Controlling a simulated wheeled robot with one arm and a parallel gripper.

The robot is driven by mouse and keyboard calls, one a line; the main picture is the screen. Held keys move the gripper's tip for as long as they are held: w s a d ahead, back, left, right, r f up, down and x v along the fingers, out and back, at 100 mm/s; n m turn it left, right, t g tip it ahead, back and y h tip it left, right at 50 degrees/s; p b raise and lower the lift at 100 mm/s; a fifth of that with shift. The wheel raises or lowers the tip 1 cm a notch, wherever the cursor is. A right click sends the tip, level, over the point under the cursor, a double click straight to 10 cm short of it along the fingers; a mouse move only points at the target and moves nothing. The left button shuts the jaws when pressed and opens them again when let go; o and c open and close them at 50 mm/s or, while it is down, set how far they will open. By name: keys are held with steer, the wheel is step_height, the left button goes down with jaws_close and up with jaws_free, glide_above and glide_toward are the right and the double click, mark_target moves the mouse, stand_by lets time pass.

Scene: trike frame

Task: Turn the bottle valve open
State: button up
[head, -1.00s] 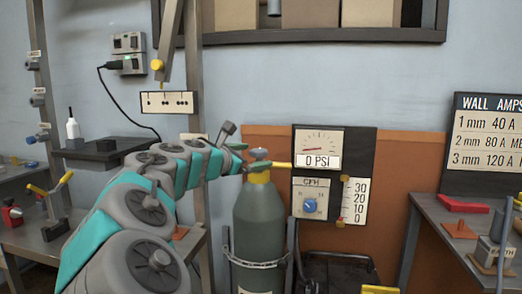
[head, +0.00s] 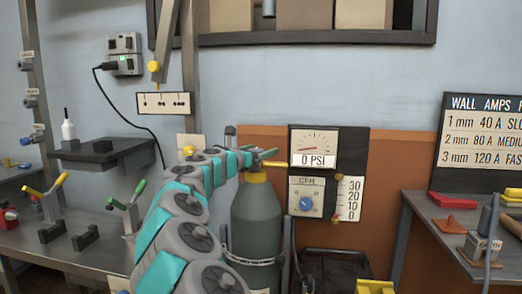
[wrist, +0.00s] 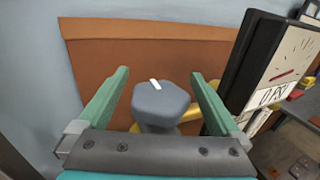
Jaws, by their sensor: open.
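The bottle valve is a grey-blue knob (wrist: 160,103) with a white mark on top, between the two green fingers in the wrist view. My gripper (wrist: 157,85) is open around the knob, with a visible gap on each side. In the head view the gripper (head: 262,156) is at the top of the green gas bottle (head: 256,218), where the fingers mostly hide the knob. The bottle has a yellow neck (head: 256,177). The pressure gauge (head: 314,147) beside it reads 0 PSI.
A CFH flow dial with a blue knob (head: 306,203) is below the gauge. A chain (head: 252,261) holds the bottle. A workbench with clamps (head: 48,237) is at the left, and another bench (head: 440,215) is at the right. The orange wall panel (wrist: 150,47) is behind the valve.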

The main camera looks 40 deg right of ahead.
steer(key=shift+w+d, duration=0.1)
steer(key=shift+d, duration=0.25)
steer(key=c, duration=1.3)
steer(key=shift+c, duration=0.2)
